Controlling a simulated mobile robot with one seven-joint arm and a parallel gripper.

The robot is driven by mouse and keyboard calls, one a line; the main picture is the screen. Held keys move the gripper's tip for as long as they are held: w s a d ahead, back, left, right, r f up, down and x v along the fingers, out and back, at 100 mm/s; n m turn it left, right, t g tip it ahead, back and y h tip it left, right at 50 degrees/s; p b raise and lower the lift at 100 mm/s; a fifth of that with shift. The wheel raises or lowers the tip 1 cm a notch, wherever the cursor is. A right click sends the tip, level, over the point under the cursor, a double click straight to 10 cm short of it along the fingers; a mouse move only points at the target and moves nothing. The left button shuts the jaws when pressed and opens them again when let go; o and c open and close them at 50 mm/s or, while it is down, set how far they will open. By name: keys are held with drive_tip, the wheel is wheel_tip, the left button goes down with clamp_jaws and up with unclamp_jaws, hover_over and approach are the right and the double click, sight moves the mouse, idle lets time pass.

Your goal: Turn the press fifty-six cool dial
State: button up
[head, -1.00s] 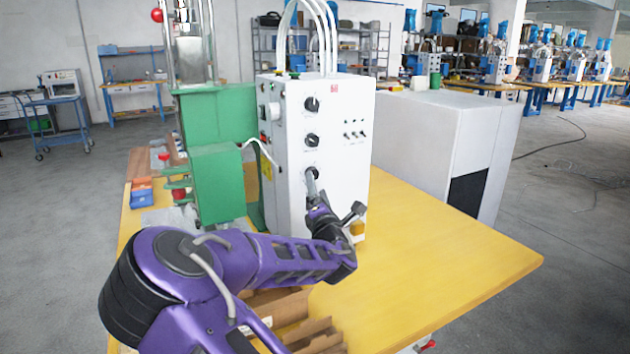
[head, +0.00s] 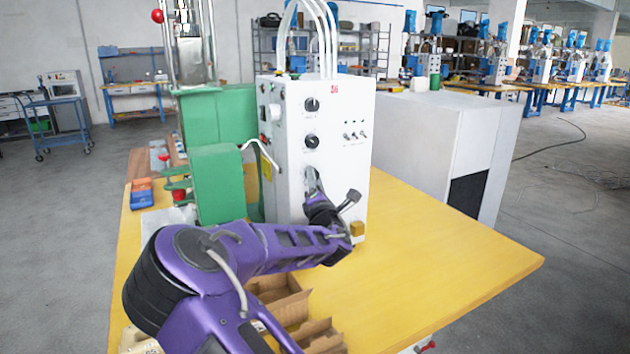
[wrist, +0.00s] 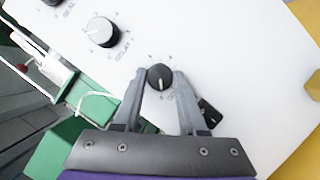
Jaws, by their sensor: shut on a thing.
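The white control box (head: 340,110) stands on the yellow table with a column of black dials on its front. The top dial (head: 311,104) and middle dial (head: 311,142) show clearly in the head view. My gripper (head: 312,178) is at the lowest dial and hides it there. In the wrist view, my gripper (wrist: 160,80) has one finger on each side of this black dial (wrist: 160,77) and is shut on it. The dial's white pointer line faces down in that view. Its label is too small to read. A neighbouring dial (wrist: 102,32) is to the upper left.
A green press (head: 218,180) stands left of the box. Open cardboard boxes (head: 285,305) lie below my arm. The table's right side (head: 450,260) is clear.

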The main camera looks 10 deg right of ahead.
clamp_jaws()
drive_tip(key=shift+r+m, duration=0.1)
drive_tip(key=shift+m, duration=0.3)
drive_tip(key=m+g+p, duration=0.2)
drive_tip(key=m, duration=0.3)
drive_tip(key=r+m+g+y+p, duration=0.1)
drive_tip(key=m+g+p, duration=0.1)
drive_tip(key=m, duration=0.3)
drive_tip(key=m+g+p, duration=0.2)
drive_tip(key=m, duration=0.3)
drive_tip(key=shift+d+r, duration=0.2)
drive_tip(key=shift+d, duration=0.05)
drive_tip(key=m+y+p, duration=0.1)
drive_tip(key=p, duration=0.1)
drive_tip(key=m+y+p, duration=0.1)
drive_tip(key=p, duration=0.1)
drive_tip(key=shift+w+f+m+g+p, duration=0.1)
drive_tip(key=shift+f+m+g+p, duration=0.05)
drive_tip(key=shift+m+g+p, duration=0.2)
drive_tip(key=shift+a+f, duration=0.1)
